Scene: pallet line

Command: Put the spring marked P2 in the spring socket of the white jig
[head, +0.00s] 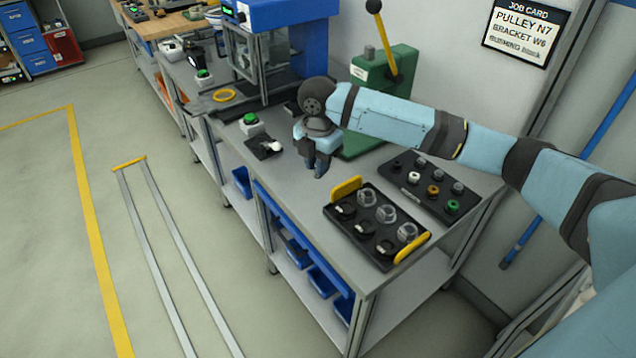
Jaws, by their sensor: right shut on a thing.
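My right gripper (322,170) points down above the grey bench, left of the green press. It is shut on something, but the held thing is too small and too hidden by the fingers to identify. I cannot make out a spring marked P2. No clearly white jig with a spring socket can be told in this view. A small dark plate with a white rounded part (272,147) lies on the bench left of the gripper. My left gripper is not in view.
A black tray with yellow handles (345,188) holds silver nut-like parts and dark rings. A dark board (400,183) behind it holds several small coloured parts. A green lever press (383,68) stands behind my right arm. A green-button box (250,124) is at left.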

